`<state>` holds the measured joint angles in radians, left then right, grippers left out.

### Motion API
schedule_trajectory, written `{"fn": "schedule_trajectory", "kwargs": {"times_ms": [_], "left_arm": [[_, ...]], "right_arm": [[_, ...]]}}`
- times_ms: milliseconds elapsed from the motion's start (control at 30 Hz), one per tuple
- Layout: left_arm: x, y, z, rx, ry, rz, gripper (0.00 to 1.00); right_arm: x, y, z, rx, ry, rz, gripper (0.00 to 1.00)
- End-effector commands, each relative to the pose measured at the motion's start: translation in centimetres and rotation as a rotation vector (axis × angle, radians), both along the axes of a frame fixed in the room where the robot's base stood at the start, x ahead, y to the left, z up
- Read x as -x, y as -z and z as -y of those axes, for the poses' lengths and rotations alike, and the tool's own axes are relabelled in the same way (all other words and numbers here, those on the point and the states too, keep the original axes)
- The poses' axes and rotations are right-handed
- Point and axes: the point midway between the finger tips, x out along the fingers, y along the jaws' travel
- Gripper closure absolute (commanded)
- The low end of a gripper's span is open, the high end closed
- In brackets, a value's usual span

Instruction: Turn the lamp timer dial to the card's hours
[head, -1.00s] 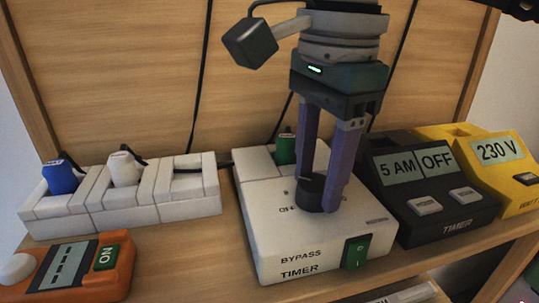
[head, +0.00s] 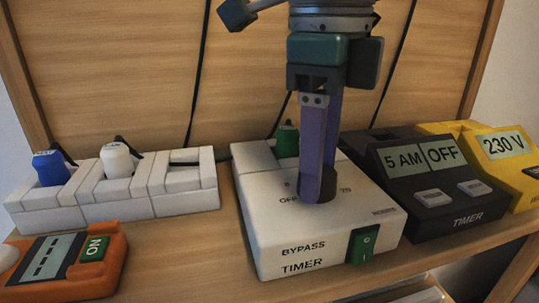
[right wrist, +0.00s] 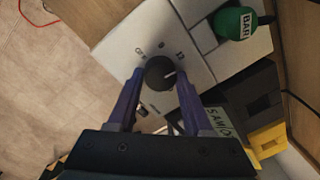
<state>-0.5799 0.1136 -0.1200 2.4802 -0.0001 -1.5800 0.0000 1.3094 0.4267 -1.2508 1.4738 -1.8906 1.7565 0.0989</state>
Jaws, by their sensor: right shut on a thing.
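The white timer box (head: 330,235) stands on the shelf, with the words BYPASS and TIMER on its front part and a green rocker switch (head: 363,244) at its front right. Its black dial (head: 318,184) is on top, partly hidden by my fingers. My left gripper is not in view. No hours card can be made out.
A black timer (head: 435,195) reading 5 AM OFF and a yellow meter (head: 500,160) reading 230 V stand at the right. A white socket strip (head: 125,205) with blue and white plugs is at the left, an orange device (head: 105,275) before it. A green plug (head: 287,142) sits behind the dial.

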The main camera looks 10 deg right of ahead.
Motion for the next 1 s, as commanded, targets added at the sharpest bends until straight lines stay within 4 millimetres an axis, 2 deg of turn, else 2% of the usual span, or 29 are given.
{"fn": "schedule_trajectory", "kwargs": {"times_ms": [1000], "left_arm": [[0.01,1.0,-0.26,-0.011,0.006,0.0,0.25]], "right_arm": [[-0.11,-0.09,-0.17,0.0,0.966,0.0,1.0]]}}
